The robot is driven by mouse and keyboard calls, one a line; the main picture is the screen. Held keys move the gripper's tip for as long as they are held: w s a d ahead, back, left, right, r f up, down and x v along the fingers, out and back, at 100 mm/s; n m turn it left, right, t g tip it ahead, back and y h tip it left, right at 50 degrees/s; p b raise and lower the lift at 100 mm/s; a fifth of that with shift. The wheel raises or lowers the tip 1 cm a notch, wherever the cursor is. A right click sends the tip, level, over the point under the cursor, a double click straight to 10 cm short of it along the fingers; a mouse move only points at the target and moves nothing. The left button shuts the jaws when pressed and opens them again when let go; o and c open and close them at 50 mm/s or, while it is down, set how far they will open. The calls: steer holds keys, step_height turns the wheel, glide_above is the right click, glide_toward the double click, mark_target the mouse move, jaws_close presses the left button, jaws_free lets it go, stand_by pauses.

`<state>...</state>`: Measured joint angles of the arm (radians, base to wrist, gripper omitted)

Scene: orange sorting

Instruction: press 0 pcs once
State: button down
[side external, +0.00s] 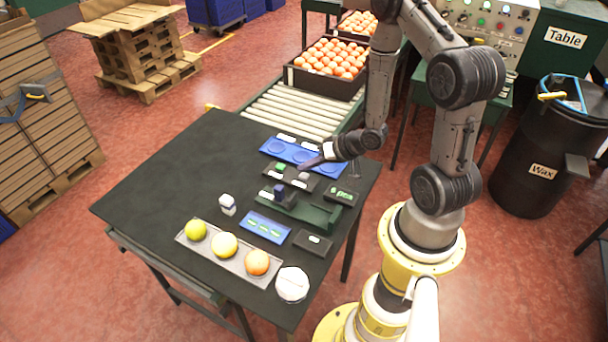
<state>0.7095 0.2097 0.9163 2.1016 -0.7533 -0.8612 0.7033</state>
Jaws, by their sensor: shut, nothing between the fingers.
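My gripper (304,166) is shut and empty. It reaches in from the right, low over the far right part of the black table, with its tips just above or at a grey button (304,176). I cannot tell whether they touch. A green button (281,167) sits to its left on the same dark panel. A small dark display (342,196) with green lettering that seems to end in "pcs" stands to the right; its digit is too small to read surely. The labels by the buttons are also too small to read.
A blue tray with round recesses (291,152) lies behind the panel. A dark green device (304,211), a blue pad (266,227) and a small display (313,243) lie in front. The table's left side (165,190) is clear.

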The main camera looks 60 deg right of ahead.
mark_target(307, 177)
steer(key=shift+f, duration=0.15)
stand_by(0.7)
steer(key=shift+f, duration=0.3)
steer(key=shift+f, duration=0.5)
stand_by(0.8)
steer(key=shift+r, duration=0.95)
step_height(307, 177, up, 5)
stand_by(0.6)
steer(key=shift+a, duration=0.1)
stand_by(0.4)
